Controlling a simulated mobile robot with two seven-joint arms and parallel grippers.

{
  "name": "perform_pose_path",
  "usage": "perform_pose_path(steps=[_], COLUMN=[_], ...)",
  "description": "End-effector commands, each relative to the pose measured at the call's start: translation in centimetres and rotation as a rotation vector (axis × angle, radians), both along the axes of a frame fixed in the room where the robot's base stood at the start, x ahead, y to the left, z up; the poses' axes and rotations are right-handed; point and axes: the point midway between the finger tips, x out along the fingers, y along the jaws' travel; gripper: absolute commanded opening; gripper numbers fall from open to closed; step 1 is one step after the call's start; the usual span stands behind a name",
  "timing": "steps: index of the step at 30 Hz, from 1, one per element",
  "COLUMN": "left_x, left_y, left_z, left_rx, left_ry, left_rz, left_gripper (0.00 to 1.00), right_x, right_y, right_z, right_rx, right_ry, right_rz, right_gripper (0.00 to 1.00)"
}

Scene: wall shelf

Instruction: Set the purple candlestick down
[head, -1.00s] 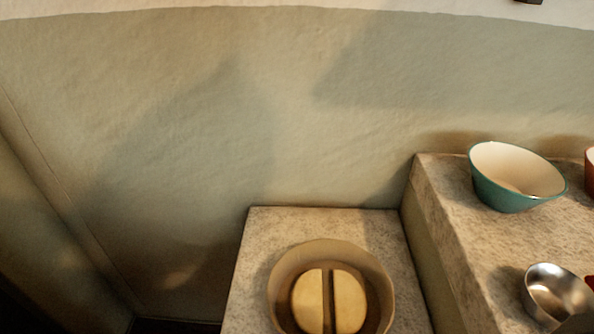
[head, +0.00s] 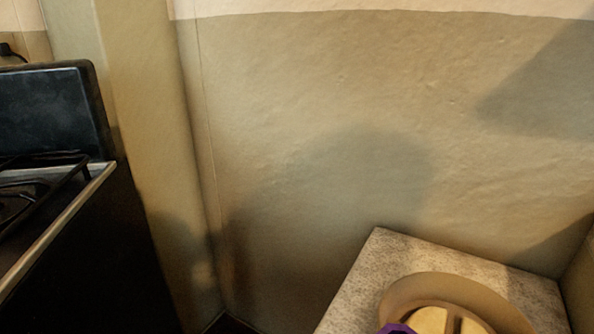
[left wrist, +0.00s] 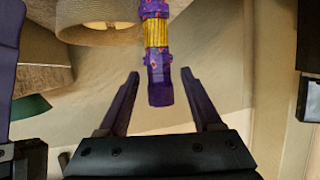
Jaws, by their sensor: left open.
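The purple candlestick (left wrist: 158,55), with a yellow ribbed band, shows in the left wrist view. Its near end lies between the fingers of my left gripper (left wrist: 160,74), which are open with a visible gap on both sides. Its other end runs out of the top of that view. In the head view only a small purple piece (head: 397,328) shows at the bottom edge, in front of the round tan vessel; it looks like part of the candlestick. What the candlestick rests on is hidden. My right gripper is in neither view.
The tan vessel (head: 400,294) with pale wooden pieces (head: 430,320) inside stands on a speckled stone ledge (head: 375,262) against the wall. A dark stove (head: 50,110) with a metal edge stands at left. A teal-green thing (left wrist: 28,105) shows in the left wrist view.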

Motion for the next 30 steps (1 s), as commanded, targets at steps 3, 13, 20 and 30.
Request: perform_pose_path(steps=[3, 13, 20, 30], left_x=[0.9, 4.9, 5.1, 5.1], left_y=[-0.3, -1.5, -1.5, -1.5], left_z=[-0.3, -2.0, -2.1, -2.1], left_rx=[0.001, 0.001, 0.000, 0.000], left_ry=[-0.001, 0.001, 0.002, 0.003], left_rz=[0.001, 0.001, 0.001, 0.001], left_gripper=[0.66, 0.66, 0.66, 0.31], right_x=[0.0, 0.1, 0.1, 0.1], right_y=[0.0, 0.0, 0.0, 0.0], right_z=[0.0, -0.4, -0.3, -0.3], right_rx=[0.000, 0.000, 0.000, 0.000], right_ry=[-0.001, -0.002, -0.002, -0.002], right_rz=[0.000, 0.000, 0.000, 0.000], right_gripper=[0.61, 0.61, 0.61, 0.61])
